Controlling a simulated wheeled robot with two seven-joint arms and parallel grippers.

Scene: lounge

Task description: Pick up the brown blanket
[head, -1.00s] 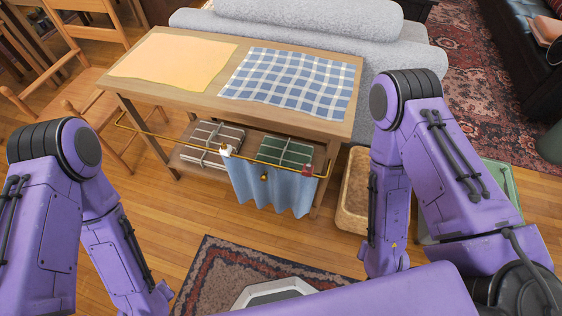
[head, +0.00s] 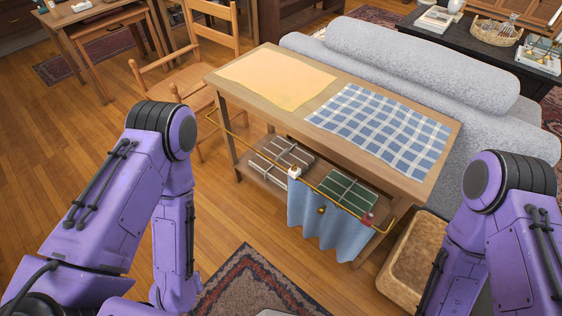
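I see no cloth that is plainly a brown blanket. A pale orange cloth (head: 278,80) and a blue-and-white checked cloth (head: 382,130) lie flat on the wooden table (head: 318,100). A plain blue cloth (head: 325,230) hangs from a brass rail at the table's front. A tan, box-like container (head: 405,262) stands on the floor at the table's right end, partly hidden by my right arm, and I cannot tell what it holds. Both my purple arms reach down out of the picture, so neither gripper shows.
A wooden armchair (head: 205,50) stands left of the table, and a grey sofa (head: 420,65) is behind it. Two strapped bundles (head: 282,160) (head: 348,190) sit on the table's lower shelf. A patterned rug (head: 250,285) lies in front. The floor at left is open.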

